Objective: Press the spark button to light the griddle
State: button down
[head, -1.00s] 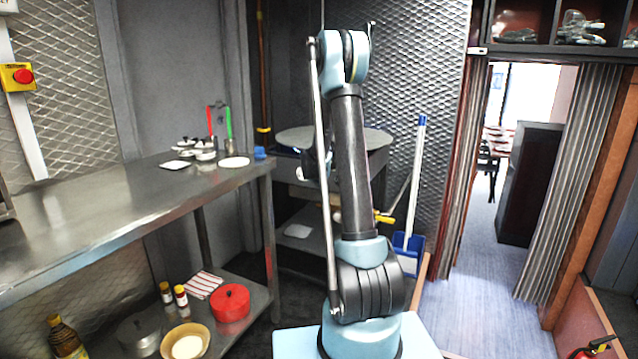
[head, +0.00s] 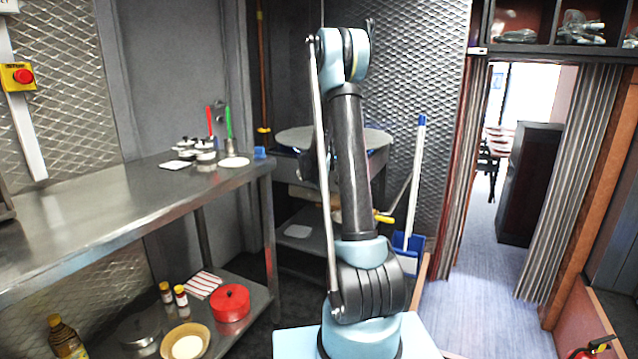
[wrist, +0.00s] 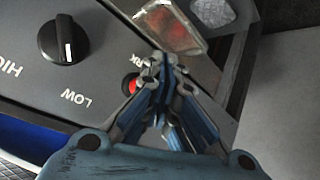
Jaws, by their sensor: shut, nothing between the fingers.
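In the wrist view, the red spark button (wrist: 131,84) sits on the dark control panel beside a partly hidden label ending in "RK". My gripper (wrist: 160,64) is shut and empty, its fingertips just right of the button and over the panel. I cannot tell whether a finger touches it. A black knob (wrist: 63,39) with a white mark is at the upper left, near the words HIGH and LOW. In the head view, the round griddle plate (head: 300,137) stands behind my arm, with a bluish glow under its rim. My gripper is hidden there.
A clear piece with red inside (wrist: 172,27) is just beyond the fingertips. A steel counter (head: 100,205) with small pots stands left of the griddle. A blue dustpan (head: 409,246) and its pole stand to the right. The doorway floor (head: 478,260) is clear.

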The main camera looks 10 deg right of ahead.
dwell(0.3)
jog(key=s+a, duration=0.1)
jog(key=s, duration=0.1)
jog(key=s+a, duration=0.2)
dwell(0.5)
dwell(0.5)
jog(key=s+d+r+g, duration=0.1)
jog(key=s+r, duration=0.2)
jog(key=s, duration=0.6)
jog(key=s+d+r+g+y, duration=0.1)
jog(key=s+r, duration=0.1)
jog(key=s, duration=0.7)
jog(key=s+d+r+g, duration=0.1)
jog(key=s+r, duration=0.2)
jog(key=s, duration=0.5)
jog(key=s+a+f+g+y, duration=0.1)
jog(key=s+f+g, duration=0.1)
jog(key=s, duration=1.2)
jog(key=s+a+f+g+y, duration=0.1)
jog(key=s+f, duration=0.4)
jog(key=s, duration=0.9)
jog(key=shift+s+a+g, duration=0.2)
jog(key=shift+g, duration=0.2)
